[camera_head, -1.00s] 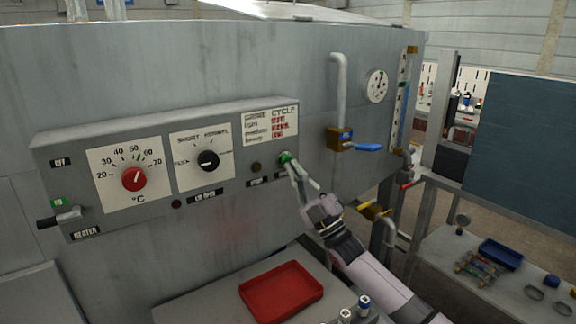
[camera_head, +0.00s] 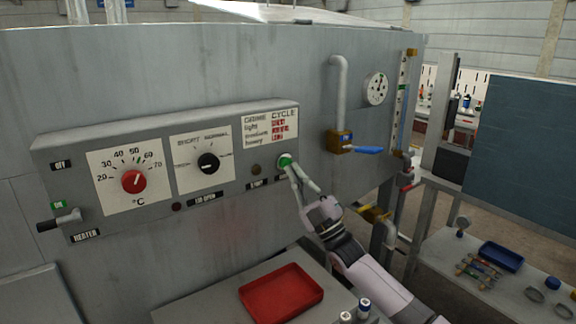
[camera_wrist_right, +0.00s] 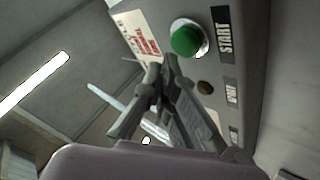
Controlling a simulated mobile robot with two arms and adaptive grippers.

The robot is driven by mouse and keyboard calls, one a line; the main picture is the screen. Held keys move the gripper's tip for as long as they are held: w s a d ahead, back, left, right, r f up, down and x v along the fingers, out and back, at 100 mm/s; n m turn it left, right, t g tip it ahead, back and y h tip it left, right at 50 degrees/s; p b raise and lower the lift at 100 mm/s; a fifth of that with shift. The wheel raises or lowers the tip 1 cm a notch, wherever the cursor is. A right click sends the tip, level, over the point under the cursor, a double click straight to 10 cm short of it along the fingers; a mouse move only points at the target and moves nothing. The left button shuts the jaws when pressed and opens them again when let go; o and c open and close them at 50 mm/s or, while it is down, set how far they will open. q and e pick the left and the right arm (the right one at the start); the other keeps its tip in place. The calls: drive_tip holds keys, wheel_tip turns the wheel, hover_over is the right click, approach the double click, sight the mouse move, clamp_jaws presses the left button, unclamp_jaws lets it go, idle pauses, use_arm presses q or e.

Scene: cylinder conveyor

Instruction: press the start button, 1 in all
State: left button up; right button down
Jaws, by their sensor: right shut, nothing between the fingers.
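The green start button (camera_head: 285,160) sits on the right end of the grey control panel (camera_head: 240,185). In the right wrist view the green button (camera_wrist_right: 186,40) stands out from the panel in a pale ring, beside a START label (camera_wrist_right: 223,35). My right gripper (camera_head: 293,166) is shut and empty, its fingertips just below the button in the head view. In the wrist view the fingertips (camera_wrist_right: 163,66) are close to the button with a small gap in the picture; I cannot tell whether they touch it. My left gripper is not in view.
A dark round button (camera_head: 256,169) is just left of the start button. A red dial (camera_head: 133,181) and a black knob (camera_head: 208,162) are further left. A red tray (camera_head: 281,293) lies below. A blue-handled valve (camera_head: 341,142) sticks out at the right.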

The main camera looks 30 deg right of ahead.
drive_tip(key=shift+w, duration=0.15)
drive_tip(key=shift+w+b, duration=0.3)
drive_tip(key=shift+w+a+b, duration=0.1)
drive_tip(key=shift+w+b, duration=0.3)
drive_tip(key=shift+w, duration=0.1)
idle(0.8)
drive_tip(key=shift+s, duration=0.2)
drive_tip(key=shift+s+p, duration=0.5)
drive_tip(key=shift+s, duration=0.25)
drive_tip(key=s, duration=0.1)
drive_tip(key=s+p, duration=0.1)
drive_tip(key=s, duration=0.1)
drive_tip(key=s+p, duration=0.1)
drive_tip(key=s, duration=0.1)
drive_tip(key=shift+d, duration=0.25)
